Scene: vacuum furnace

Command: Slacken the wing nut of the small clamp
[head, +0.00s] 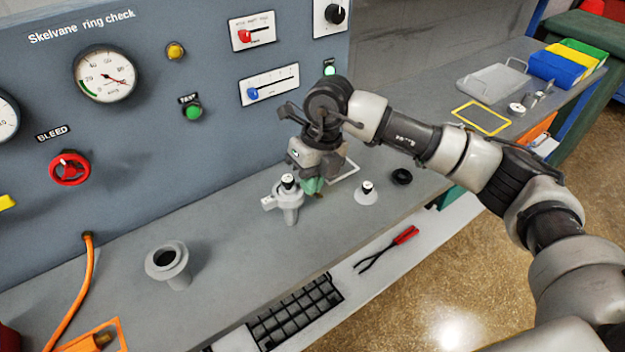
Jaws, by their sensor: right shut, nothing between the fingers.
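A grey flanged fitting (290,212) stands upright on the bench in the head view. A small clamp (283,196) appears to sit around its upper part, with a pale tab sticking out to the left. I cannot make out the wing nut clearly at this size. A black-and-white capped piece (288,182) shows at the top of the fitting. My right gripper (313,187) points down just to the right of the fitting, its greenish fingertips shut and empty. I cannot tell whether they touch the clamp. My left gripper is not in view.
A grey flanged stub (166,262) stands at the left. A white cone-shaped piece (366,194) and a black ring (402,176) lie to the right. Red-handled pliers (390,247) and a black grid (295,312) lie in front. The control panel (180,130) rises behind.

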